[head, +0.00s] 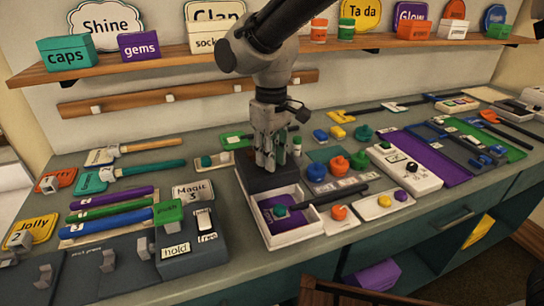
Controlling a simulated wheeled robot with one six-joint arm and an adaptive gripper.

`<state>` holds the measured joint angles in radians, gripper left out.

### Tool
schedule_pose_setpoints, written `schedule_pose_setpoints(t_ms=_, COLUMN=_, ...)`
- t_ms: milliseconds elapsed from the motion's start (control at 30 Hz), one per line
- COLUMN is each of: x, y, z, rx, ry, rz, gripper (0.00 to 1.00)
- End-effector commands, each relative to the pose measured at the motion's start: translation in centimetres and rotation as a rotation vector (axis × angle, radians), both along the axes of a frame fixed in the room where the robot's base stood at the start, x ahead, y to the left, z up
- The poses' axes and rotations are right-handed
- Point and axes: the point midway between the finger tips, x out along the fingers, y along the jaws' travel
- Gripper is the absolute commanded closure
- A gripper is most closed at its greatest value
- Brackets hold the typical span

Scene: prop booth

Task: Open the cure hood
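A white open-topped box (302,238) stands at the middle of the counter, with a purple floor and a small teal-knobbed piece in it. A dark grey block or cover (245,183) sits at its back end; this looks like the cure hood, but I can read no label on it. The front of the box is uncovered. My gripper (268,163) points down right over the dark part, its fingertips at or just above its top. I cannot tell whether they touch it or what is between them. The gripper hides part of the dark piece.
A hold/free switch box (190,245) and coloured rods (110,215) are to the left. Coloured knobs (338,165) and a white panel (405,168) are close on the right. A wooden shelf (150,63) with boxes runs along the wall behind.

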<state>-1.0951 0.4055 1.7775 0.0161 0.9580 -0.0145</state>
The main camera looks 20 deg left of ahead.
Motion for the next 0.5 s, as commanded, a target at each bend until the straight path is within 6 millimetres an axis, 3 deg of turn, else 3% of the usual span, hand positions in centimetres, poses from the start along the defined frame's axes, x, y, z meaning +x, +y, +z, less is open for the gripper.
schedule_pose_setpoints(t_ms=100, x=0.00, y=-0.01, z=0.01, rx=0.000, ry=0.000, rz=0.000, gripper=0.56)
schedule_pose_setpoints(t_ms=367, x=-0.03, y=-0.02, z=0.01, rx=0.000, ry=0.000, rz=0.000, gripper=0.56)
schedule_pose_setpoints(t_ms=500, x=0.02, y=0.06, z=0.95, rx=0.003, ry=-0.001, rz=0.000, gripper=0.56)
